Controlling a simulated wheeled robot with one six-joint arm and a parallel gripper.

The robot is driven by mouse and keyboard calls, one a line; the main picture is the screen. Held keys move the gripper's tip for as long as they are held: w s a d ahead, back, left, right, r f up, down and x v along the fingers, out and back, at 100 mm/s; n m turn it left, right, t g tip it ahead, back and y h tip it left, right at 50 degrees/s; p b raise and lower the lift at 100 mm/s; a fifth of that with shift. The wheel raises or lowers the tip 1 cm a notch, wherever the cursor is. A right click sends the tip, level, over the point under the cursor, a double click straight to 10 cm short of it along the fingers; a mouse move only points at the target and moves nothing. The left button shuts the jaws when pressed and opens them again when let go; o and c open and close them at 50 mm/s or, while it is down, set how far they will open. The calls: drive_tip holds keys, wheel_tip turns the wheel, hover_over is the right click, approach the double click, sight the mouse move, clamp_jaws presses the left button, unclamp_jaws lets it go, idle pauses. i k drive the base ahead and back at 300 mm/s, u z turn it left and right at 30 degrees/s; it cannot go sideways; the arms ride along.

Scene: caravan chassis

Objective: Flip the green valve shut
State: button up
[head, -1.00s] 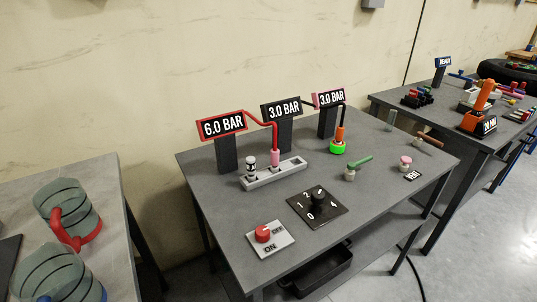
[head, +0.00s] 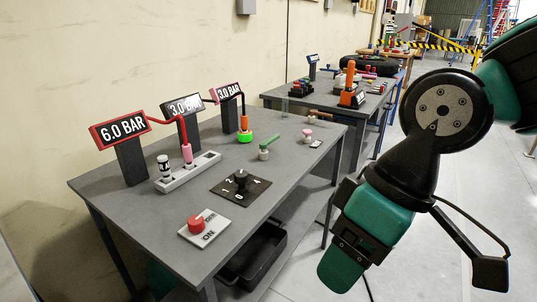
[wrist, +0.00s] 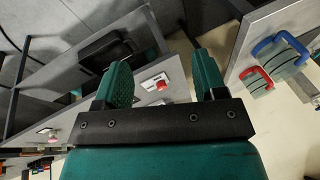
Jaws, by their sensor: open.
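The green valve (head: 264,152) is a small fitting with a green lever, standing on the right part of the grey workbench (head: 130,203) in the head view. The lever slants up to the right. My gripper (head: 342,268) hangs in front of the bench's right side, well apart from the valve. In the wrist view my gripper (wrist: 163,80) has its two teal fingers spread with nothing held between them. The green valve cannot be made out in the wrist view.
A red ON/OFF knob (head: 196,223), a black dial (head: 241,178) and a grey block (head: 188,172) with plugs share the bench. Gauge signs (head: 124,132) stand behind. Floor right of the bench is clear.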

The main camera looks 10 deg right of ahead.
sight(263, 145)
drive_tip(key=u, duration=0.05)
drive_tip(key=i, duration=1.25)
drive_tip(key=z, duration=0.05)
